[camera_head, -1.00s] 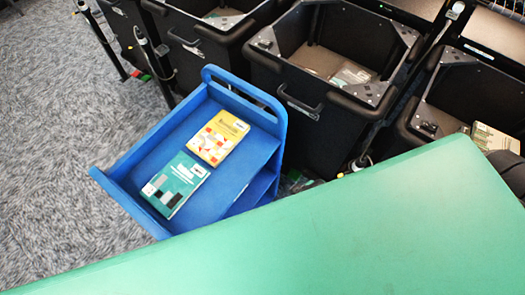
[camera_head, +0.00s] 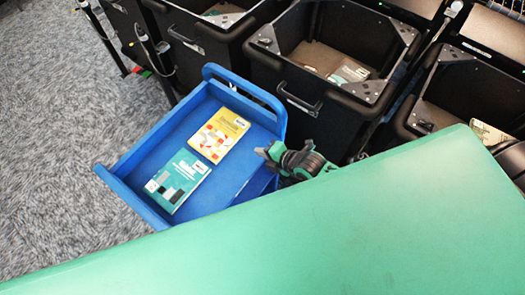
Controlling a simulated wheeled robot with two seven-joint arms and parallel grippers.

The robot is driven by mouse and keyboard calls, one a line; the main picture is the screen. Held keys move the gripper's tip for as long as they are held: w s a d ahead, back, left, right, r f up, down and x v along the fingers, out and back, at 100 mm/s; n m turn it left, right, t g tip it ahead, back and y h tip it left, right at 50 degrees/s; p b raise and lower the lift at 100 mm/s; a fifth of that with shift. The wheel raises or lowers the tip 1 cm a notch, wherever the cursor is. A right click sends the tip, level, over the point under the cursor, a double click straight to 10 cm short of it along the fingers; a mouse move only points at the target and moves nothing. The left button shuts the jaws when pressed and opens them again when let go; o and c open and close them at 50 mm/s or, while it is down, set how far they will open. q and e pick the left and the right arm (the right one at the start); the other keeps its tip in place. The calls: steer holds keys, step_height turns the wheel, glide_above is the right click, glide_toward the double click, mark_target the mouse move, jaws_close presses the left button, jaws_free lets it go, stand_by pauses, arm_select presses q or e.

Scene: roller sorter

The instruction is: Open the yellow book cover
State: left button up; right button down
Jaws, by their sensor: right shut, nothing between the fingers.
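The yellow book (camera_head: 219,136) lies flat and closed on the top shelf of the blue cart (camera_head: 140,155). A teal book (camera_head: 178,181) lies in front of it on the same shelf. My right gripper (camera_head: 266,153) is at the right edge of the cart, to the right of the yellow book and apart from it. It is shut and empty. Part of my right arm behind it is hidden by the green surface. My left gripper is not in view.
Black bins (camera_head: 310,112) stand behind and to the right of the cart, some with books inside. A large green surface (camera_head: 330,230) fills the foreground. Grey carpet (camera_head: 50,120) is clear at the left.

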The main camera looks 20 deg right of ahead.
steer(key=b, duration=0.6)
glide_toward(234, 143)
steer(key=w+f, duration=0.1)
steer(key=a+f, duration=0.1)
steer(key=shift+w+a+f, duration=0.2)
steer(key=shift+w+f, duration=0.1)
steer(key=shift+w, duration=0.1)
steer(key=shift+b+x, duration=0.5)
steer(key=shift+x, duration=0.35)
steer(key=shift+r, duration=0.1)
steer(key=shift+s+d+f, duration=0.1)
steer(key=shift+s+f, duration=0.05)
steer(key=shift+f, duration=0.35)
steer(key=shift+s+f+b, duration=0.3)
steer(key=shift+f+b, duration=0.05)
steer(key=shift+f, duration=0.15)
steer(key=shift+w+a+r, duration=0.15)
steer(key=shift+w+a, duration=0.1)
steer(key=shift+a, duration=0.05)
steer(key=shift+w+a+b, duration=0.3)
steer(key=shift+w+a, duration=0.25)
steer(key=shift+w, duration=0.2)
stand_by(0.8)
steer(key=shift+w+a+r+p, duration=0.1)
steer(key=shift+w+r+p, duration=0.55)
steer(key=shift+r+p, duration=0.05)
stand_by(0.4)
steer(key=shift+r, duration=0.15)
stand_by(0.3)
